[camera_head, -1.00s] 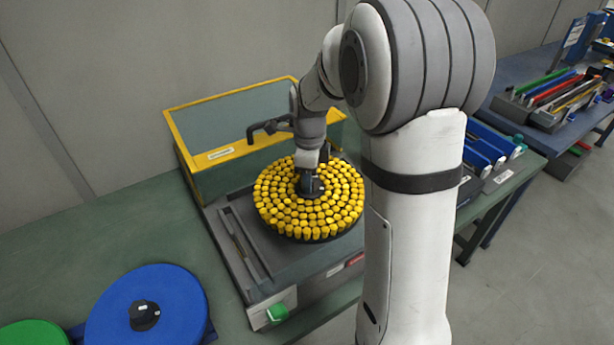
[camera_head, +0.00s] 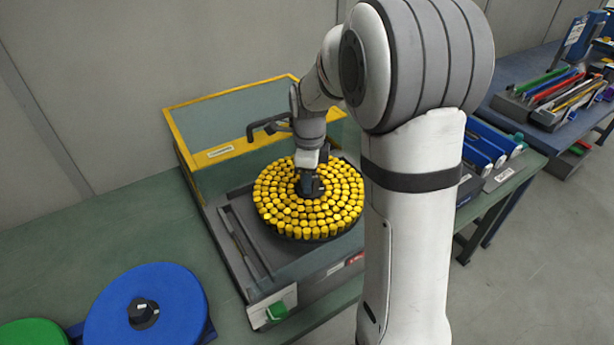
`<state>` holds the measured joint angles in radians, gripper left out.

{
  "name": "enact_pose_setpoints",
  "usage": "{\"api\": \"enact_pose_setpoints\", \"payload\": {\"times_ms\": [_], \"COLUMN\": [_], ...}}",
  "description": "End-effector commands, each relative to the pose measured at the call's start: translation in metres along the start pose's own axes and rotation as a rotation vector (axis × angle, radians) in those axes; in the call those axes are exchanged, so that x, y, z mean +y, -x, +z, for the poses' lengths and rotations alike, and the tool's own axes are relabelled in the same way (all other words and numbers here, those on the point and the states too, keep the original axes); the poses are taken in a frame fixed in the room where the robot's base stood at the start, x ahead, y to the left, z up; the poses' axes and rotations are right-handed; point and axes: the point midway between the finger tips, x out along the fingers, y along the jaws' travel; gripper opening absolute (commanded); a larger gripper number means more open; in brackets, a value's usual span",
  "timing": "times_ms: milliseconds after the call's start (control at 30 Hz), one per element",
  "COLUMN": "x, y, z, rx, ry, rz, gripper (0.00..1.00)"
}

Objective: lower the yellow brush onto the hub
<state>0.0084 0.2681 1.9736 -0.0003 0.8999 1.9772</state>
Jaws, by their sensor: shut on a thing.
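The yellow brush (camera_head: 290,212) is a round dark disc covered with rings of yellow tufts. It is at the centre of the view, above the grey machine bed (camera_head: 236,261). My gripper (camera_head: 310,186) points down at the middle of the brush and is shut on its dark centre. The hub is hidden under the brush. I cannot tell whether the brush touches the hub or hangs just above it.
A yellow-framed guard with a black handle (camera_head: 268,128) stands behind the brush. A blue disc brush (camera_head: 170,309) and part of a green one (camera_head: 32,334) lie at the lower left. Blue cylinders (camera_head: 478,154) are on the right. The green bench (camera_head: 110,225) is clear at left.

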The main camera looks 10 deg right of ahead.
Motion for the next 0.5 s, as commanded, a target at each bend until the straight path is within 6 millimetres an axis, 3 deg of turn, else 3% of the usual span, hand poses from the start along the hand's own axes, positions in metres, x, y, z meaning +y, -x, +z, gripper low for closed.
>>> {"api": "enact_pose_setpoints", "payload": {"times_ms": [500], "x": [-0.0005], "y": [-0.0097], "z": [0.0008], "rx": [-0.001], "ry": [0.001], "rz": [-0.003], "gripper": [0.0]}}
